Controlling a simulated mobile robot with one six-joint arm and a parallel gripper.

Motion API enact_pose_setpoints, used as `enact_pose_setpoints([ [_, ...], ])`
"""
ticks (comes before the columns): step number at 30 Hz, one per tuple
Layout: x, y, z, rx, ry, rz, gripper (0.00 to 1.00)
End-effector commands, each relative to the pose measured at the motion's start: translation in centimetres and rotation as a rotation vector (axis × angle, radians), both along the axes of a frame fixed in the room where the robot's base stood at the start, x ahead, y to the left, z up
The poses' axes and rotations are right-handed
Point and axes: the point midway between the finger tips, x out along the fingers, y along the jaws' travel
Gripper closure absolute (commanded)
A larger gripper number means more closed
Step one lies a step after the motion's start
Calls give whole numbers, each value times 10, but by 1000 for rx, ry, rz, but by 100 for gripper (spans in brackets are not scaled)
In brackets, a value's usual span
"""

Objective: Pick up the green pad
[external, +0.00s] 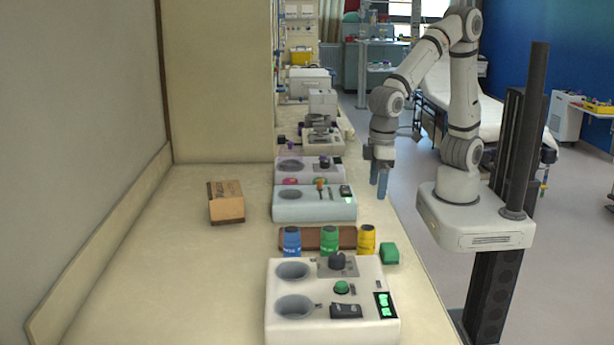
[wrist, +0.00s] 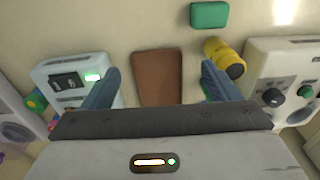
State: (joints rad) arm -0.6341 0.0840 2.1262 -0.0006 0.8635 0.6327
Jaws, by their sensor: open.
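The green pad (external: 389,253) is a small green block on the counter, near its right edge, just right of the yellow bottle (external: 366,240). In the wrist view the green pad (wrist: 209,15) lies at the top, beyond the fingertips and right of the middle. My gripper (external: 380,180) is open and empty, above the counter's right edge and farther back than the pad. In the wrist view my gripper (wrist: 160,82) has its two blue fingers wide apart, with the brown board (wrist: 158,75) showing between them. The pad is apart from the fingers and unobstructed.
A blue bottle (external: 292,241) and a green bottle (external: 329,241) stand left of the yellow one, by the board. A white device (external: 290,330) is in front, a pale device (external: 300,212) behind.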

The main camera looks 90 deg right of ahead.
Motion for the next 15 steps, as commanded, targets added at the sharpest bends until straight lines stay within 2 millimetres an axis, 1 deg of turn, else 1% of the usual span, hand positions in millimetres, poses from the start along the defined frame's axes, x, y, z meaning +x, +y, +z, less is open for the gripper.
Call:
enact_pose_setpoints([
  [1,-4,25,-13,-11,19,11,18],
  [3,-9,50,-27,-22,34,9,18],
  [6,-17,76,-40,-32,48,5,18],
  [10,-22,91,-50,-40,55,0,18],
  [15,-23,93,-67,-43,57,-2,18],
])
